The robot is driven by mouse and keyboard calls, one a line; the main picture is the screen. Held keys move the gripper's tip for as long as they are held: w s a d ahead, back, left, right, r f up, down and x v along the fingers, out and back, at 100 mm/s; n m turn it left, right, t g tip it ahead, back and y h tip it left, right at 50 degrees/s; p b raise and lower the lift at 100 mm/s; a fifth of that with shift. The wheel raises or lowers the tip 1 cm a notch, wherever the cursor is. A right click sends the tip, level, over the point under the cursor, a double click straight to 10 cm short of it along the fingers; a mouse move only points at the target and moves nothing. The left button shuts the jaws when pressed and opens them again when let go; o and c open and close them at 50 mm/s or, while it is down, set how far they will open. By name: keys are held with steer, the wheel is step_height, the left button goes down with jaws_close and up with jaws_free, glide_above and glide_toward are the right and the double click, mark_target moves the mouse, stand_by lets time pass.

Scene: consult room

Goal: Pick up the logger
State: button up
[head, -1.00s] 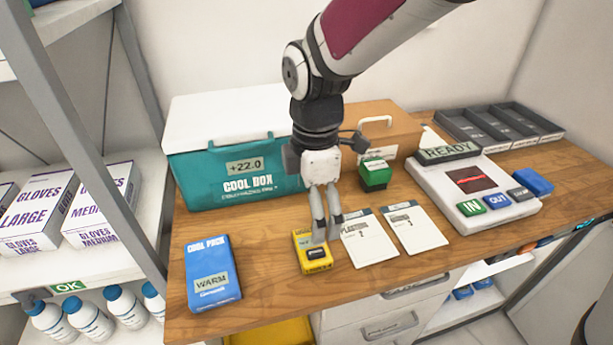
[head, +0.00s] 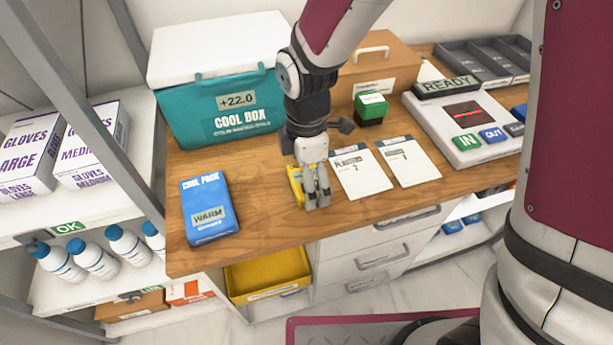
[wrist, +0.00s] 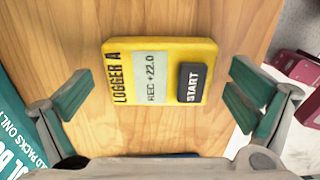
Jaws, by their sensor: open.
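The logger is a flat yellow device marked "LOGGER A", with a "REC +22.0" display and a dark START button. In the wrist view the logger (wrist: 160,72) lies flat on the wooden desk, between and beyond my open fingertips. My gripper (wrist: 160,100) is open and empty there, with a finger on each side and bare wood between fingers and logger. In the head view my gripper (head: 317,200) is over the logger (head: 294,184), hiding most of it.
A blue cool pack (head: 208,207) marked WARM lies to the left. Two white cards (head: 361,174) lie close on the right. The teal cool box (head: 222,108) stands behind, and a green stamp (head: 370,108) behind right. The desk's front edge is near.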

steer(key=c, duration=1.3)
steer(key=shift+r, duration=0.1)
steer(key=shift+r+p, duration=0.45)
steer(key=shift+r, duration=0.05)
step_height(320, 180, up, 3)
steer(key=shift+f+p, duration=0.1)
steer(key=shift+p, duration=0.9)
steer(key=s+d+r+p, duration=0.1)
steer(key=s+d+p, duration=0.5)
steer(key=s+d, duration=0.55)
steer(key=w+m, duration=0.6)
steer(key=w+d+m, duration=0.1)
steer(key=w+m, duration=0.3)
steer(key=w+d+m, duration=0.2)
steer(key=w+m, duration=0.1)
steer(key=w+d+m, duration=0.1)
steer(key=w+m, duration=0.2)
steer(key=m, duration=0.1)
steer(key=w+d+m, duration=0.2)
steer(key=w+m, duration=0.2)
steer(key=shift+d+r, duration=0.1)
steer(key=shift+d, duration=0.25)
